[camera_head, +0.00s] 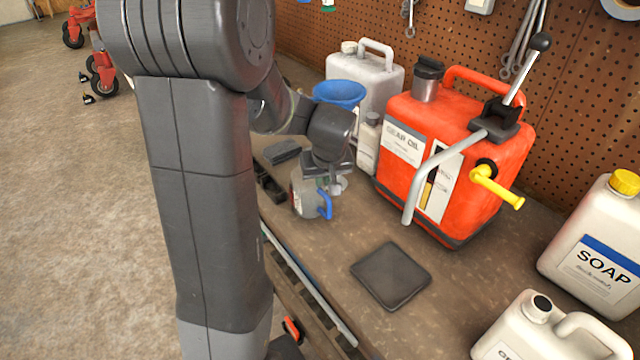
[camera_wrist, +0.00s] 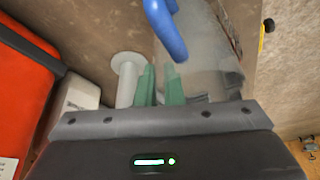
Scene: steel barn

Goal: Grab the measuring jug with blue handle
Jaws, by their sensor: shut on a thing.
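The measuring jug (camera_head: 304,196) is a clear, greyish vessel with a blue handle (camera_head: 325,205), near the bench's front edge. My gripper (camera_head: 331,184) is above it, pointing down. In the wrist view the jug (camera_wrist: 208,50) fills the right of centre, with its blue handle (camera_wrist: 166,30) at the top. The green fingertips of my gripper (camera_wrist: 160,72) are close together at the jug's near side, shut on its wall or rim. The exact contact is partly hidden. I cannot tell whether the jug's base touches the bench.
A pale round-based object (camera_wrist: 128,66) stands close beside the left finger. A blue funnel (camera_head: 340,93), a grey jug (camera_head: 376,80) and a red gear oil can (camera_head: 460,150) stand behind. A dark square pad (camera_head: 391,275) lies in front, with bare bench around it. A soap jug (camera_head: 594,255) is at right.

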